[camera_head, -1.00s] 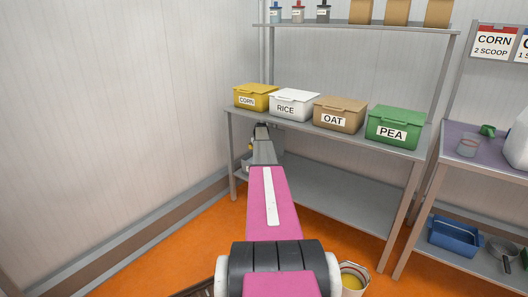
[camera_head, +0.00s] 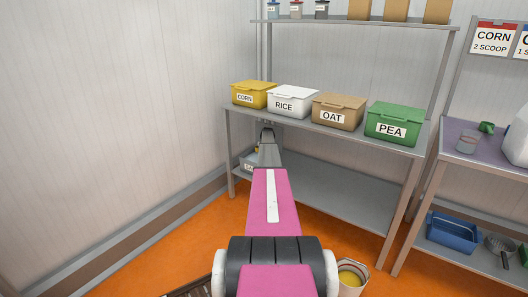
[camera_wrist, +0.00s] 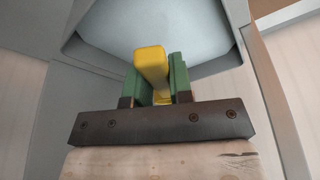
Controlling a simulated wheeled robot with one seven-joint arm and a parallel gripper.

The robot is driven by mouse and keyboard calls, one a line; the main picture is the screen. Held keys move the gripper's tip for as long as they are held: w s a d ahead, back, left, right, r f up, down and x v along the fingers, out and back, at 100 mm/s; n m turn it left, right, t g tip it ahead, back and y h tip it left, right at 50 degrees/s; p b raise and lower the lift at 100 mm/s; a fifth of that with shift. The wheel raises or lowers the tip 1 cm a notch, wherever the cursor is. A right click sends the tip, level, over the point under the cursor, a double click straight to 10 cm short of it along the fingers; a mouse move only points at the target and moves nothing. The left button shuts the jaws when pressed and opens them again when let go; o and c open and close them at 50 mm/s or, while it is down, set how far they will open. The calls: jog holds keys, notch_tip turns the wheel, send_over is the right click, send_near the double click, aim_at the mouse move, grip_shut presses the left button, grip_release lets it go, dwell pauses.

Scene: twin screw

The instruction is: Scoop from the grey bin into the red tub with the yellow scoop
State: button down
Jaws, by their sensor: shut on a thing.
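My gripper (camera_wrist: 157,85) is shut on the yellow scoop (camera_wrist: 151,63), whose handle stands between the green fingers in the wrist view. The scoop's far end is hidden or cannot be made out. A pale grey bin (camera_wrist: 200,30) fills the top of the wrist view, just beyond the scoop. In the head view a grey bin (camera_head: 247,164) with a partly hidden label shows on the lower shelf, left of my arm. No plainly red tub shows; a pale tub with reddish marks and yellow contents (camera_head: 352,277) stands on the floor.
Corn (camera_head: 251,95), rice (camera_head: 293,101), oat (camera_head: 338,112) and pea (camera_head: 393,123) boxes line the shelf above the grey bin. A shelf post and the left wall are close to my arm. A blue tray (camera_head: 454,232) lies at right. The lower shelf's right part is clear.

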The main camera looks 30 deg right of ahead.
jog(key=shift+s+f+x, duration=0.1)
jog(key=shift+s+x, duration=0.25)
jog(key=shift+x, duration=1.15)
jog(key=shift+s+f+x, duration=0.1)
jog(key=shift+s+x, duration=0.2)
jog(key=shift+x, duration=1.15)
jog(key=shift+s+f+x, duration=0.1)
jog(key=shift+s+x, duration=0.25)
jog(key=shift+x, duration=1.15)
jog(key=shift+w+a+f, duration=0.1)
jog(key=shift+w+f, duration=0.55)
jog(key=shift+w, duration=0.1)
jog(key=shift+r, duration=0.1)
jog(key=shift+t, duration=0.3)
jog(key=shift+s+r, duration=0.1)
jog(key=shift+r, duration=5)
